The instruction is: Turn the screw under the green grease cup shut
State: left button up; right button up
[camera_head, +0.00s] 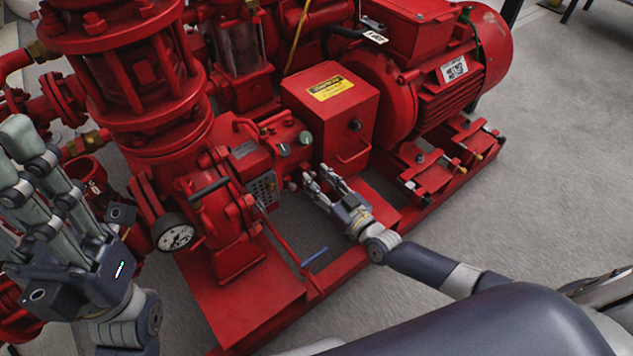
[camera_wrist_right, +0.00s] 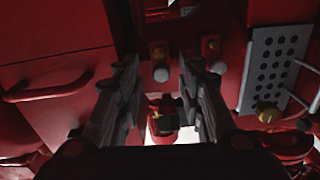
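A small green cap (camera_head: 284,150), which looks like the green grease cup, sits on the red pump housing left of the red box. A screw under it cannot be made out. My right gripper (camera_head: 318,179) is open and empty, just below and right of the cap, its fingers pointing at the housing. In the right wrist view the fingers (camera_wrist_right: 160,95) stand apart. Beyond them are two pale round knobs, a left one (camera_wrist_right: 161,73) and a right one (camera_wrist_right: 218,67); no green shows there. My left gripper (camera_head: 15,150) is raised at the left edge, partly cut off, apparently empty.
The red box with a yellow label (camera_head: 330,88) stands close behind my right gripper. A pressure gauge (camera_head: 175,236) is on the pump's front. The red motor (camera_head: 440,70) is at the upper right. A perforated plate (camera_wrist_right: 274,70) is right of the fingers. Grey floor (camera_head: 560,190) is clear at right.

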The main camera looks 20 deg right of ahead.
jog(key=shift+w+a, duration=0.2)
jog(key=shift+w, duration=0.25)
jog(key=shift+c, duration=0.2)
grip_shut()
jog(key=shift+m, duration=1.2)
